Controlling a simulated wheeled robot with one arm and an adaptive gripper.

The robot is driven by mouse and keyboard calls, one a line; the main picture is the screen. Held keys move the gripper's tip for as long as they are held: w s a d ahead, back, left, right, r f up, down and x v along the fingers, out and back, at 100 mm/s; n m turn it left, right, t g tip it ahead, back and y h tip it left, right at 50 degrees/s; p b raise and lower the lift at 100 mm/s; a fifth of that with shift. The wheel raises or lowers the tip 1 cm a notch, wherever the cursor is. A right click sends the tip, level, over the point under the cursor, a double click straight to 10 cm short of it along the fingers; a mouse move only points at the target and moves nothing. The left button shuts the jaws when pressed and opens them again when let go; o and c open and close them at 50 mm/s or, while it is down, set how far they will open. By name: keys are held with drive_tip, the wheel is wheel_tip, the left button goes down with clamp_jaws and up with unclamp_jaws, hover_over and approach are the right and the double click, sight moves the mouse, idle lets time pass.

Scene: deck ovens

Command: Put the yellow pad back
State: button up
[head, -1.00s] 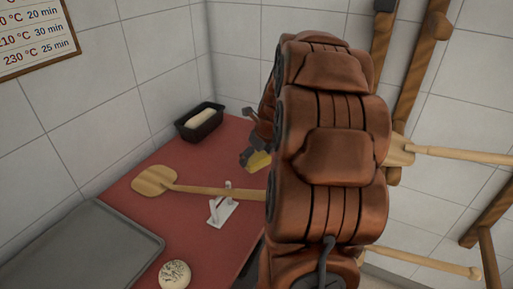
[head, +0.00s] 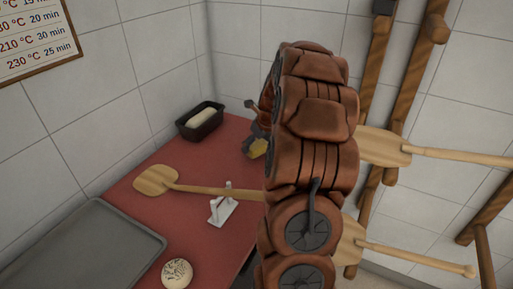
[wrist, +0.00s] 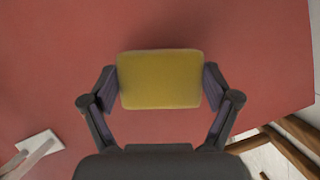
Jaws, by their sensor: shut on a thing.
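The yellow pad (wrist: 160,80) is held between the two fingers of my gripper (wrist: 160,88) in the wrist view, over the red table top (wrist: 50,60). My gripper is shut on its two short sides. In the head view a small part of the yellow pad (head: 258,147) shows beside my gripper (head: 256,138), left of my brown arm, which hides much of the table's right side. I cannot tell for sure whether the pad touches the table.
A black loaf tin with dough (head: 200,123) stands at the back. A wooden peel (head: 157,180) rests with its handle over a white stand (head: 221,210). A grey tray (head: 80,248) and a round loaf (head: 177,273) are nearer. More peels (head: 385,146) hang on a wooden rack at right.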

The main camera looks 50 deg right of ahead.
wheel_tip(320, 180, down, 2)
drive_tip(key=shift+f, duration=0.1)
drive_tip(key=o, duration=1)
